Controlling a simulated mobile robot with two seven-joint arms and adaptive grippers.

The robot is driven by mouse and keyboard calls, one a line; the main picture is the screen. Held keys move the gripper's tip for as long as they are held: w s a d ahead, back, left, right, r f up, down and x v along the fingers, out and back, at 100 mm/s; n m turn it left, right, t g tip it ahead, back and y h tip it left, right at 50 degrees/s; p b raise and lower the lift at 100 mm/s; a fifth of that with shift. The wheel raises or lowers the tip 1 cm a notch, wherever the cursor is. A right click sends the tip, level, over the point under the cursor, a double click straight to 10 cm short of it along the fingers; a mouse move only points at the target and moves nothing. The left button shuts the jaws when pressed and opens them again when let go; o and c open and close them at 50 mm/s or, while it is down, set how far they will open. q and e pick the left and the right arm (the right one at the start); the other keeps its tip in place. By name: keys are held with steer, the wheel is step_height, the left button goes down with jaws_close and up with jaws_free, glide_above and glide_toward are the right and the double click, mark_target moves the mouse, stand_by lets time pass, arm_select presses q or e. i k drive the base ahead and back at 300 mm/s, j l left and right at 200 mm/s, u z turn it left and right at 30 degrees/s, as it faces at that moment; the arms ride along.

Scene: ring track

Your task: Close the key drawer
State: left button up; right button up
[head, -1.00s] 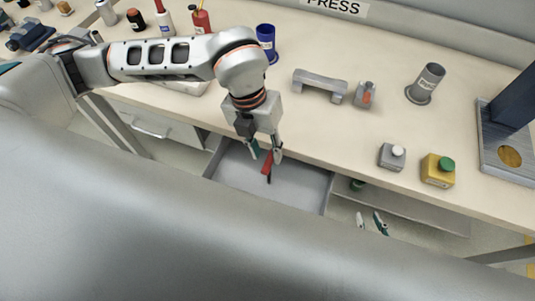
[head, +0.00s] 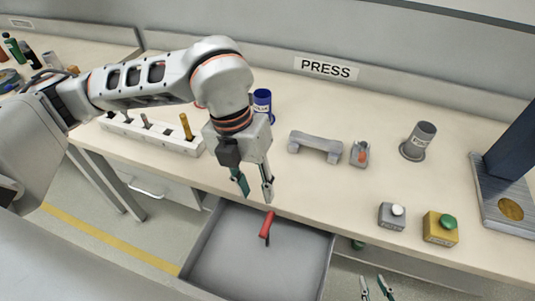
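The key drawer (head: 220,258) is pulled out from under the bench, below its front edge. A key with a red handle (head: 267,225) is in the drawer, near its back. My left gripper (head: 255,196) is open and empty, with its fingers pointing down just above the bench's front edge and the back of the drawer. My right gripper (head: 377,292) shows only as two fingertips at the bottom edge, right of the drawer; they are apart, with nothing visible between them.
On the bench (head: 330,190) stand a grey bridge-shaped block (head: 315,147), a small grey part with a red piece (head: 360,153), a grey cup (head: 419,141), a grey button box (head: 392,215), a yellow button box (head: 440,228) and a blue cup (head: 262,103). A closed drawer (head: 150,187) is to the left.

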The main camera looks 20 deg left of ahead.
mark_target(228, 260)
steer(key=k, duration=1)
